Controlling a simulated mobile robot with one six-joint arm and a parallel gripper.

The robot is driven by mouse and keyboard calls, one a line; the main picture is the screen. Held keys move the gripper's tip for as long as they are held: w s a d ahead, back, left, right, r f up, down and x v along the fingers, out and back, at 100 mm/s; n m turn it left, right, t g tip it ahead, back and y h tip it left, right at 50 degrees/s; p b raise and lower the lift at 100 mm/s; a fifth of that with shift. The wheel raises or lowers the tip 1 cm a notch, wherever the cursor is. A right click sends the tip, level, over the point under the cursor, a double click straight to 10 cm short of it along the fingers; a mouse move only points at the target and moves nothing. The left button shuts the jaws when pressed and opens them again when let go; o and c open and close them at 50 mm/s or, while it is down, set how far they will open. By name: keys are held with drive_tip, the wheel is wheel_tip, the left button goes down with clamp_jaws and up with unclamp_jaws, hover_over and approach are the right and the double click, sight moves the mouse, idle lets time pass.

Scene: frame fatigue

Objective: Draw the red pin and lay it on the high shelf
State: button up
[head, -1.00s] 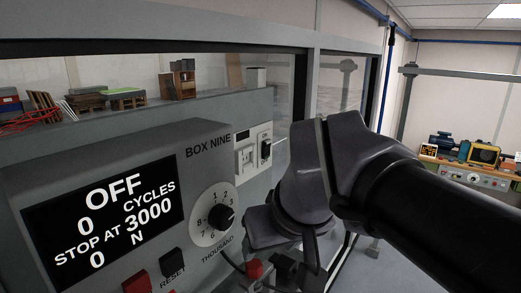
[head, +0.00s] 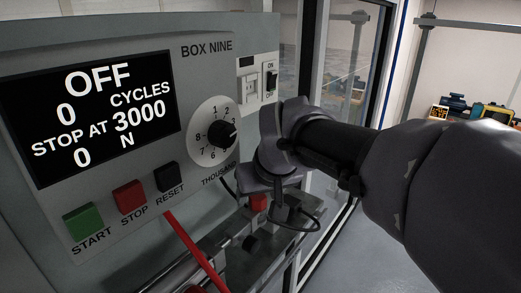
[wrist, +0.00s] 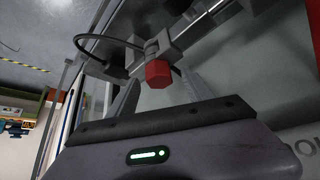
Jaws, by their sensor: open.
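A red hexagonal head (wrist: 157,72), which looks like the end of the red pin, shows in the wrist view in a grey metal fitting. It appears in the head view as a small red block (head: 258,202) just below my wrist. My gripper (wrist: 158,86) is open, its two pale fingers standing either side of the red head with nothing held. The fingertips are hidden or too small to tell in the head view. I cannot pick out the high shelf in the current views.
The grey BOX NINE panel (head: 205,75) with its OFF screen, dial and buttons stands at left. A long red bar (head: 196,252) slants below the buttons. A black cable (head: 300,229) loops beside the red block. A glass-panelled frame stands behind my arm.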

sight(259, 198)
clamp_jaws()
drive_tip(key=shift+r+p, duration=1.6)
drive_tip(key=shift+r, duration=0.35)
drive_tip(key=shift+d+r+p, duration=0.15)
drive_tip(key=shift+r+p, duration=0.3)
drive_tip(key=shift+r, duration=0.15)
drive_tip(key=shift+d+r+p, duration=0.15)
drive_tip(key=shift+r+p, duration=0.25)
drive_tip(key=shift+r, duration=0.15)
wheel_tip(259, 198, up, 4)
drive_tip(key=p, duration=0.3)
drive_tip(key=shift+w+r, duration=0.1)
